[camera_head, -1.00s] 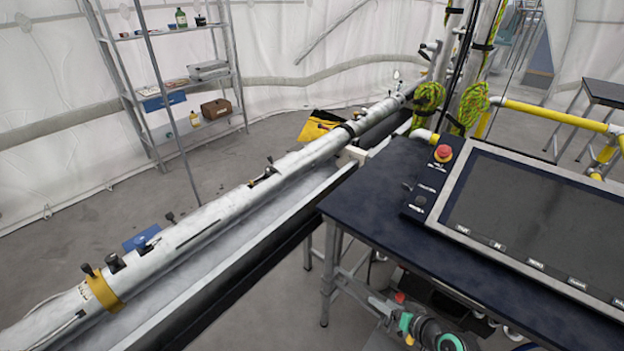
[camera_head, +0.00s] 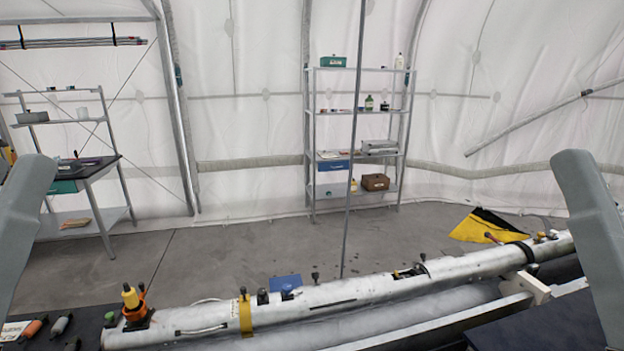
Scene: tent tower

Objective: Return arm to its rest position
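Two grey links of my own arms stand at the picture's edges, my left arm (camera_head: 27,220) at the far left and my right arm (camera_head: 590,225) at the far right. Both links run down out of the frame. Neither gripper is in view, so what they hold or how they stand cannot be seen.
A long silvery tube (camera_head: 375,290) with clamps and a yellow band (camera_head: 245,315) lies across the front. A dark table corner (camera_head: 60,330) with small tools is at lower left. A metal shelf (camera_head: 358,120) stands behind, a workbench (camera_head: 85,170) at left. Grey floor between is mostly clear.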

